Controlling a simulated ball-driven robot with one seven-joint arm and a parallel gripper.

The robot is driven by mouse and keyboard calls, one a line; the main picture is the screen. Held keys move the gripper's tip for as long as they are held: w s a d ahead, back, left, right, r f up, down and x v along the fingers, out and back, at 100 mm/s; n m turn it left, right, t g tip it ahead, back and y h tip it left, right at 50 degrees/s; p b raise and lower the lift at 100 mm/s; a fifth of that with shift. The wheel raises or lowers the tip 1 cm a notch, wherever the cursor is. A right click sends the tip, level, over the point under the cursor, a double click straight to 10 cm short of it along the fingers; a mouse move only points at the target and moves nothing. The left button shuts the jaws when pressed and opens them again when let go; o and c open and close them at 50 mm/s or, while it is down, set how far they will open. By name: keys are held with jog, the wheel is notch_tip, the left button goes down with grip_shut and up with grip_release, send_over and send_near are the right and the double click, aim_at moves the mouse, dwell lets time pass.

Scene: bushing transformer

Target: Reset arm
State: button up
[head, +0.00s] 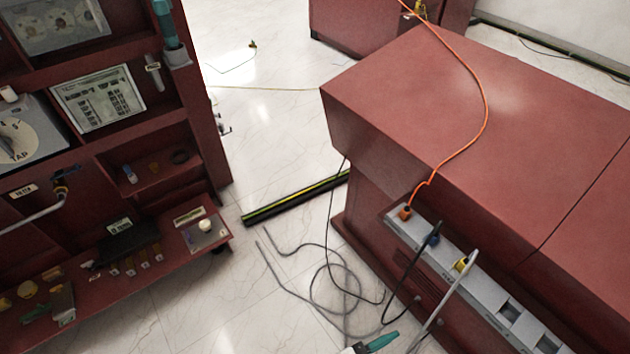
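No fingers that I can be sure are my gripper's show in the head view. A small teal and white piece (381,342) is cut off at the bottom edge, right of centre. I cannot tell whether it belongs to my arm or is a loose tool. Much of the dark red cabinet (470,110) shows on the right, with a grey socket strip (490,300) along its near side. Orange, blue and yellow plugs sit in the strip.
A dark red panel rack (205,120) with gauges and a lower shelf stands at left. Loose grey cables (325,285) lie on the pale tiled floor between rack and cabinet. A black and yellow strip (295,198) crosses that floor. An orange cable (484,95) runs over the cabinet top.

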jog(key=s+d+f+m+g+y, duration=0.2)
jog(key=s+d+m+g+y, duration=0.15)
jog(key=d+m, duration=0.25)
jog(key=s+d+f+m+g+y, duration=0.2)
jog(key=d+m+g+y, duration=0.1)
jog(key=d+m+g, duration=0.15)
jog(key=s+r+m+y, duration=0.1)
jog(key=m+y, duration=0.1)
jog(key=m, duration=0.1)
jog(key=s+d+r+m+t+y, duration=0.1)
jog(key=m+y, duration=0.2)
jog(key=m, duration=0.1)
jog(key=s+d+r+m+y, duration=0.1)
jog(key=m+y, duration=0.1)
jog(key=m, duration=0.2)
jog(key=shift+s+d+r+m+t, duration=0.15)
jog(key=shift+s+r+m+t, duration=0.1)
jog(key=shift+s+r+t, duration=0.15)
jog(key=shift+d+f, duration=0.1)
